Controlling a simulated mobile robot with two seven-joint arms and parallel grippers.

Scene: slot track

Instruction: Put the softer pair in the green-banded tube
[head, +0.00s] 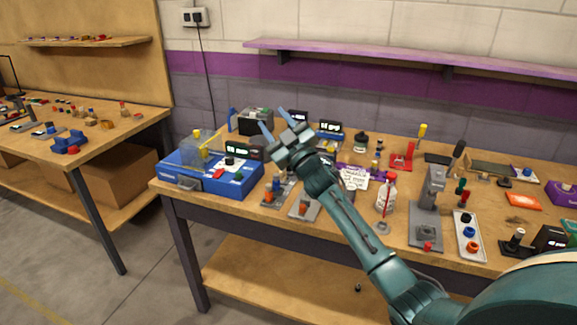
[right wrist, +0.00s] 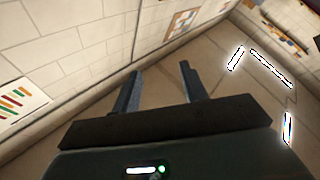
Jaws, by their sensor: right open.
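My right gripper (head: 274,121) is raised above the left part of the bench, its two blue fingers apart. In the right wrist view the gripper (right wrist: 160,70) is open, with nothing between the fingers. A white tray (head: 458,247) at the right front holds small round pieces: a dark one, a blue one (head: 469,232) and an orange one (head: 473,246). I cannot make out a green-banded tube or tell which pieces are the softer pair. My left gripper is not in view.
A blue case (head: 232,183) with a clear lid stands at the bench's left end. A white red-capped bottle (head: 387,194) and a grey press (head: 428,210) stand near the middle. A purple shelf (head: 400,59) runs along the wall. A second cluttered bench (head: 88,140) is at left.

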